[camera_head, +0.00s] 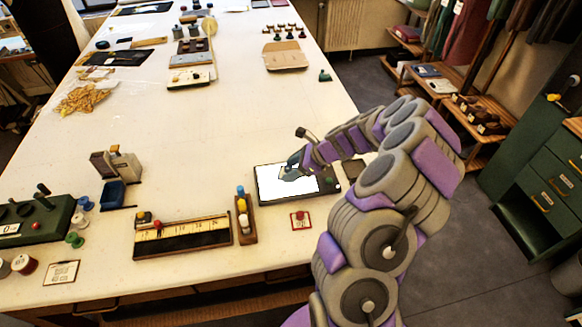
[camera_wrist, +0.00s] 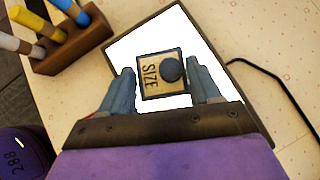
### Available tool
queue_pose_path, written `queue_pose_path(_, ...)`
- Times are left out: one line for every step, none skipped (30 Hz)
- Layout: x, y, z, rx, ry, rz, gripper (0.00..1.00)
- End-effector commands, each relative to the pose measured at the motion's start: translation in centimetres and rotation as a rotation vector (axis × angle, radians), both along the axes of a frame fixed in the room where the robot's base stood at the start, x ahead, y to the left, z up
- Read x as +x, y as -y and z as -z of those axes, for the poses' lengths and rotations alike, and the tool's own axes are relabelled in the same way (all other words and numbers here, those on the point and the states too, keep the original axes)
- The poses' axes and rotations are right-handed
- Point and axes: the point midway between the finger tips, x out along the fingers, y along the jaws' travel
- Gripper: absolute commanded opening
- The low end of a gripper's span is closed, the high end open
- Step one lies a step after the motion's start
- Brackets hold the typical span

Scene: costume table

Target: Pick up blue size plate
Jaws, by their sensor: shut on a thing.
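A small beige plate (camera_wrist: 152,82) marked SIZE, with a dark edge and a dark bluish round knob, sits between the fingers in the wrist view. My gripper (camera_wrist: 161,72) is shut on it. Behind it is a bright white panel in a dark frame (camera_wrist: 133,35), which also lies on the table in the head view (camera_head: 265,180). In the head view my gripper (camera_head: 290,172) is low over this panel, and its fingers largely hide the plate. I cannot tell whether the plate touches the panel.
A small plate with a red knob (camera_head: 300,220) lies in front of the panel. A wooden holder (camera_head: 246,232) with coloured pegs and a ruler-marked tray (camera_head: 182,240) stand to the left. A dark cable (camera_wrist: 275,80) runs right of the panel.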

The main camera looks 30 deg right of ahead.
Motion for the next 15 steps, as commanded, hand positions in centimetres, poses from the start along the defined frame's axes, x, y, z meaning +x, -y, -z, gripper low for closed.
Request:
queue_pose_path(-0.9,0.1,-0.4,0.003,0.002,0.003,0.29)
queue_pose_path(-1.4,0.1,-0.5,0.004,0.002,0.002,0.29)
queue_pose_path(-2.3,0.1,-0.4,0.005,0.0,0.001,0.29)
queue_pose_path(-2.9,0.2,-0.5,0.004,0.001,0.002,0.29)
queue_pose_path(-3.4,0.3,-0.5,0.004,0.001,0.004,0.29)
queue_pose_path(-4.3,0.4,-0.6,0.003,0.001,0.006,0.29)
queue_pose_path(-4.9,0.5,-0.6,0.004,0.0,0.006,0.29)
queue_pose_path(-5.6,0.4,-0.6,0.005,-0.001,0.004,0.29)
queue_pose_path(-6.5,0.5,-0.7,0.005,0.0,0.003,0.29)
queue_pose_path(-7.1,0.5,-0.8,0.005,0.0,0.004,0.29)
queue_pose_path(-7.7,0.5,-0.9,0.005,0.0,0.005,0.29)
queue_pose_path(-8.5,0.5,-1.0,0.006,0.0,0.004,0.29)
queue_pose_path(-9.1,0.4,-1.0,0.004,0.001,0.002,0.29)
queue_pose_path(-9.6,0.5,-1.1,0.004,0.002,0.004,0.29)
queue_pose_path(-10.2,0.6,-1.1,0.002,0.001,0.006,0.29)
